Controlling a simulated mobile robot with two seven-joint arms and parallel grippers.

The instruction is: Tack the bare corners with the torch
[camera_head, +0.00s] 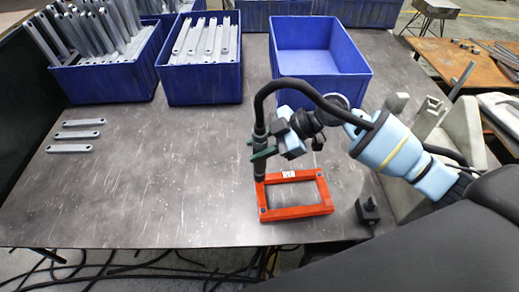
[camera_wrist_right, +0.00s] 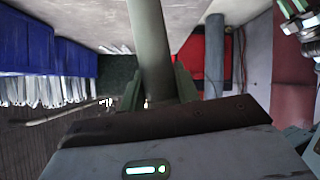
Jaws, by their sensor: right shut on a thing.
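My right gripper (camera_head: 263,152) is shut on the dark torch (camera_head: 260,132), which hangs upright with its hose looping up and back over my arm. The torch's lower end is at the back-left corner of the red rectangular frame (camera_head: 297,212); I cannot tell whether it touches. Weld marks on the corners are too small to tell. In the right wrist view the torch (camera_wrist_right: 151,50) stands between the fingers. My left gripper is out of view.
Three grey brackets (camera_head: 75,135) lie on the metal table (camera_head: 150,200) at left. Two blue bins (camera_head: 205,85) hold brackets; a third blue bin (camera_head: 318,62) looks empty. A small black block (camera_head: 368,210) stands right of the frame. The table's front left is clear.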

